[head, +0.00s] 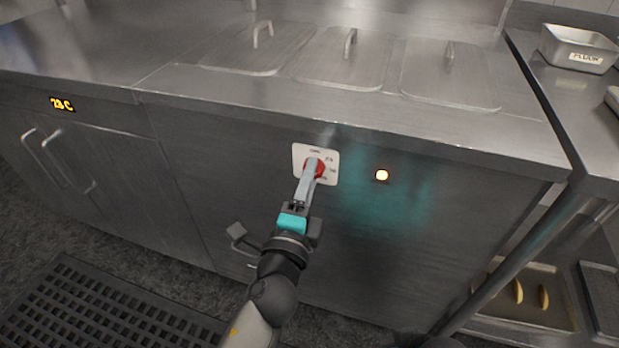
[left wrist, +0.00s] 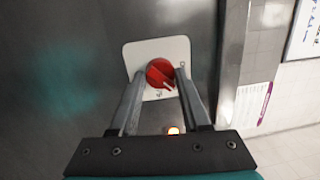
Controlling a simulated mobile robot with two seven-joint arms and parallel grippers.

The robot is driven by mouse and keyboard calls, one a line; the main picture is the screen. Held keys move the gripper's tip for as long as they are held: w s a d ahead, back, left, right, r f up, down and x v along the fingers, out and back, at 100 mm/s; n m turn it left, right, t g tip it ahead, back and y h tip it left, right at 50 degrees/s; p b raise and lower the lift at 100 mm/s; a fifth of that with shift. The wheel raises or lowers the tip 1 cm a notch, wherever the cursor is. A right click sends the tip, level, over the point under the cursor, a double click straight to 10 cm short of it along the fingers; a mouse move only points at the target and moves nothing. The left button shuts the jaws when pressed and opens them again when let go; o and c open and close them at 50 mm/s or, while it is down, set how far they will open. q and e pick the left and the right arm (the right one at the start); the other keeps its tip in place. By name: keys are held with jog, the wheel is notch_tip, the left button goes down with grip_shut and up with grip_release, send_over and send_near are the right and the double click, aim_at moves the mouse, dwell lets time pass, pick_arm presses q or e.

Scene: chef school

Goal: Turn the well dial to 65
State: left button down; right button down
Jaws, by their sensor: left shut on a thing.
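The well dial is a red round knob (head: 321,168) on a white square plate (head: 300,152) on the steel counter front. In the left wrist view the knob (left wrist: 158,72) shows a raised ridge and a pale pointer line. My left gripper (head: 312,167) reaches the dial from below and is shut on it, one finger on each side of the knob. The plate's markings are too small to read, and the fingers hide part of them. My right gripper is not in view.
A lit round lamp (head: 382,175) is right of the plate. Lidded wells (head: 345,72) are set in the counter top above. A display (head: 62,104) and door handles (head: 62,160) are at left.

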pick_arm(q)
jog(key=shift+m, duration=0.3)
jog(key=shift+c, duration=1.8)
grip_release()
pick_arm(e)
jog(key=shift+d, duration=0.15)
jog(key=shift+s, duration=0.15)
